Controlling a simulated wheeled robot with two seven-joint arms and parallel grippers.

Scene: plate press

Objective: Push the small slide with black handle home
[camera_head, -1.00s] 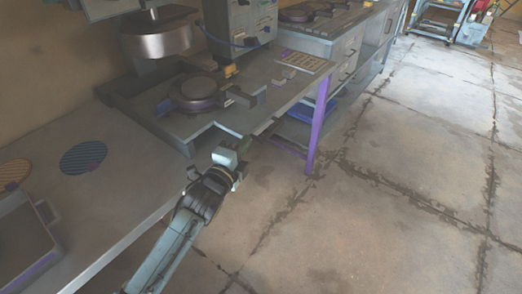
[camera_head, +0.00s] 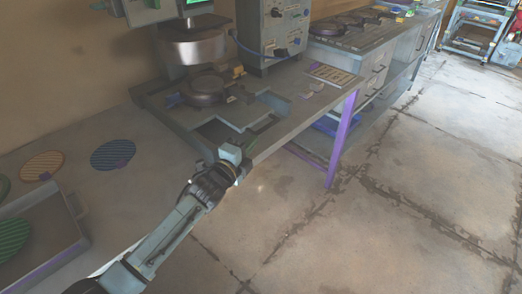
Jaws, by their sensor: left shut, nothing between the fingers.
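The plate press stands at the back of the bench, with a round metal head (camera_head: 195,47) above. Below it a round dark plate (camera_head: 206,90) rests on the small slide. The slide's black handle (camera_head: 240,93) is on the right side of that plate, small and hard to make out. My left gripper (camera_head: 262,129) reaches up from the lower left, by the bench's front edge. It is shut and empty, to the lower right of the handle and apart from it. My right gripper is not in view.
A grey control box (camera_head: 272,28) stands right of the press. A slotted board (camera_head: 335,75) lies on the bench near a purple leg (camera_head: 343,138). A blue disc (camera_head: 113,154), an orange disc (camera_head: 42,166) and a grey tray (camera_head: 70,228) are at the left. Open floor lies to the right.

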